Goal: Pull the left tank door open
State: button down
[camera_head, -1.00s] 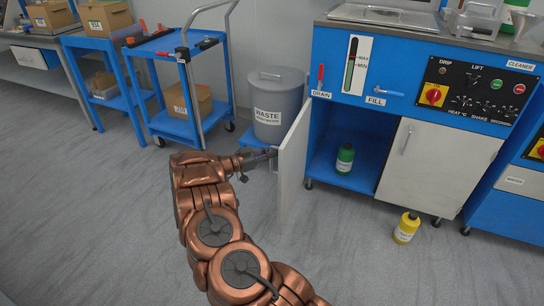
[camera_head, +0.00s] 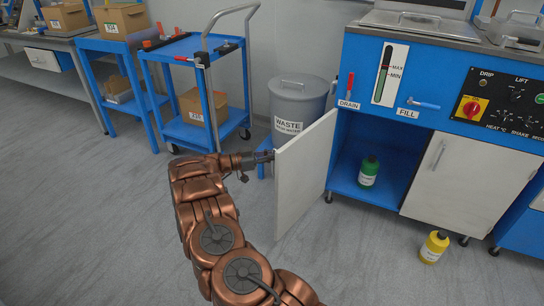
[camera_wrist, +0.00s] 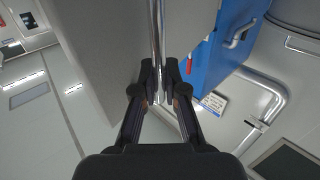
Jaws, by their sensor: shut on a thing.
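The left tank door (camera_head: 304,175) is a white panel standing open from the left edge of the blue tank cabinet (camera_head: 385,145). Its inner face shows in the head view. My gripper (camera_head: 264,157) is at the free edge, on the outer side, with its tips partly hidden by the door. In the wrist view my gripper (camera_wrist: 158,78) is shut on the silver door handle (camera_wrist: 156,35), which runs between the fingers. The door's pale surface (camera_wrist: 95,50) also shows there.
A green bottle (camera_head: 369,172) stands inside the open cabinet. A yellow bottle (camera_head: 434,246) is on the floor before the closed right door (camera_head: 462,175). A grey waste bin (camera_head: 299,105) stands behind the open door, and a blue cart (camera_head: 190,130) is left of it.

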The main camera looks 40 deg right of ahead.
jog(key=shift+w+d, duration=0.1)
jog(key=shift+d, duration=0.1)
dwell(0.3)
jog(key=c, duration=1.5)
grip_release()
jog(key=o, duration=0.3)
jog(key=shift+w+a, duration=0.1)
jog(key=shift+a, duration=0.05)
jog(key=shift+a, duration=0.2)
jog(key=v, duration=1.1)
jog(key=shift+w+a, duration=0.25)
jog(key=shift+a, duration=0.1)
